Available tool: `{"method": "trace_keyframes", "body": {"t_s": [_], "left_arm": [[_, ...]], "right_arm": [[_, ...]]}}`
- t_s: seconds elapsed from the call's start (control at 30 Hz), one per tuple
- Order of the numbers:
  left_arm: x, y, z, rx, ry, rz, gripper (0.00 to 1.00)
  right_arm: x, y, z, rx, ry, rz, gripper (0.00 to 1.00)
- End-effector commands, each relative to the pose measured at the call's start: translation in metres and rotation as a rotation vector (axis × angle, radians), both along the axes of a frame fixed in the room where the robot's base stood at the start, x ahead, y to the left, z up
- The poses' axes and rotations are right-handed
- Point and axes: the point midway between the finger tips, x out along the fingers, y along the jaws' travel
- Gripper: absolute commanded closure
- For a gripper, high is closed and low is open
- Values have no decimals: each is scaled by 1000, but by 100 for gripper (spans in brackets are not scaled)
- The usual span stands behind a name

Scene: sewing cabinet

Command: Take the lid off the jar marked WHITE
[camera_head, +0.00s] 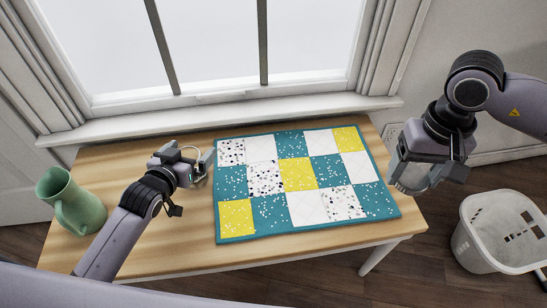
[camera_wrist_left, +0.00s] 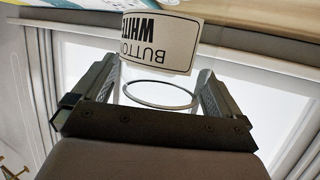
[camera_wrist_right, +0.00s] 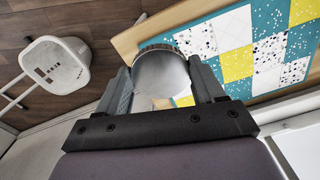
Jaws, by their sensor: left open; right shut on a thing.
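The jar marked WHITE shows in the left wrist view with its cream label (camera_wrist_left: 160,42) upside down and a bare round rim (camera_wrist_left: 160,94), with no lid on it. In the head view the clear jar (camera_head: 203,155) is mostly hidden by my left gripper (camera_head: 196,166). My left gripper is open, its fingers (camera_wrist_left: 158,82) on either side of the jar; I cannot tell if they touch it. My right gripper (camera_head: 412,172) is shut on a round grey lid with a ridged rim (camera_wrist_right: 163,76), held beyond the right end of the table, well away from the jar.
A teal, yellow and white patchwork quilt (camera_head: 300,172) covers the middle and right of the wooden table (camera_head: 130,158). A green pitcher (camera_head: 78,208) stands at the left. A white basket (camera_head: 490,245) stands on the floor to the right. A window is behind the table.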

Motion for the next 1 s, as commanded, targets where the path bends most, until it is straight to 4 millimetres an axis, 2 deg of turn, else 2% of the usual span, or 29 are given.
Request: {"method": "trace_keyframes", "body": {"t_s": [0.27, 0.3, 0.47, 0.53, 0.57, 0.77, 0.87, 1.0], "left_arm": [[3, -1, -1, 0, 1, -1, 0], [3, -1, -1, 0, 1, -1, 6], [3, -1, -1, 0, 1, -1, 59], [3, -1, 0, -1, -2, -1, 59], [3, -1, 0, -1, -2, -1, 64], [3, -1, 2, -1, -2, -1, 64], [3, -1, 7, 0, -3, -1, 64], [3, 0, 24, 0, -4, 0, 64]], "right_arm": [[0, 0, -1, 0, 0, 0, 68], [0, 0, -1, 0, 0, 0, 68], [0, 0, -1, 0, 0, 0, 68], [0, 0, -1, 0, 0, 0, 68], [0, 0, -1, 0, 0, 0, 68], [0, 0, 0, 0, 0, 0, 68], [0, 0, 3, 0, 0, 0, 68], [0, 0, 11, 0, 0, 0, 68]]}}
